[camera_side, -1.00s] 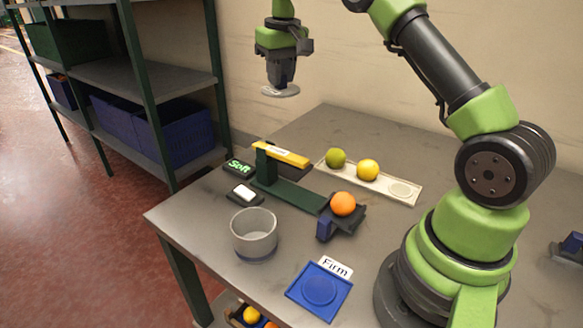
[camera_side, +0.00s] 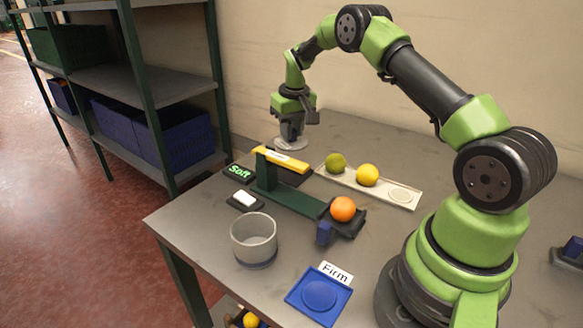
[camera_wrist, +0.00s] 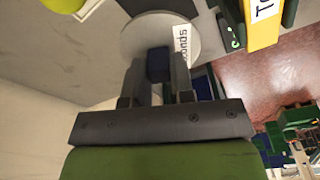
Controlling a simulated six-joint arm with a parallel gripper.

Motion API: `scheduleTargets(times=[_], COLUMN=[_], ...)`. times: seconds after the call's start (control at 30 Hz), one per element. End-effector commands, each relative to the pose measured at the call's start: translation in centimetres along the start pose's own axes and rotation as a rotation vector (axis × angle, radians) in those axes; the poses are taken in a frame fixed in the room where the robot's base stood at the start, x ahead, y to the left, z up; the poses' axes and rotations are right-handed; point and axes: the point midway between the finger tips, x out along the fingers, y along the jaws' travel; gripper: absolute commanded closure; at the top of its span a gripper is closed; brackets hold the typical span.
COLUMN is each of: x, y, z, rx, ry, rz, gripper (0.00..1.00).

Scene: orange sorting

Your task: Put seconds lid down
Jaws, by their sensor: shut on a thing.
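My gripper (camera_side: 291,131) is shut on the knob, one finger on each side in the wrist view (camera_wrist: 158,70). The lid hangs level under my gripper, low by the table's back left edge, behind the yellow bar. I cannot tell whether it touches the table. A grey round pot (camera_side: 254,241) stands open at the front left of the table.
An orange (camera_side: 342,209) sits on the dark cradle of a green stand with a yellow bar (camera_side: 281,160). A pale tray (camera_side: 381,190) holds a green and a yellow fruit, its right round spot empty. A blue Firm plate (camera_side: 318,295) lies at the front. Shelves (camera_side: 150,82) stand at left.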

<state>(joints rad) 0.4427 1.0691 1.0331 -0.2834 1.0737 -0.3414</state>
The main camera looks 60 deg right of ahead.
Motion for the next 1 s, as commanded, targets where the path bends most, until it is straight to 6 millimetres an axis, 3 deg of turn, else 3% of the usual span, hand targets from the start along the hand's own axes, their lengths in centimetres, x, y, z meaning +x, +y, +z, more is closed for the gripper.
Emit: scheduleTargets(times=[0.13, 0.5, 0.97, 1.0], x=[3.1, 7.8, 8.8, 8.7], y=[0.0, 0.0, 0.0, 0.0], z=[0.5, 1.0, 1.1, 1.1], rx=[-0.001, -0.001, 0.0, 0.0], ry=[-0.004, -0.003, 0.0, 0.001], rz=[-0.001, -0.001, -0.001, -0.001], gripper=[1.0, 1.0, 1.0, 0.71])
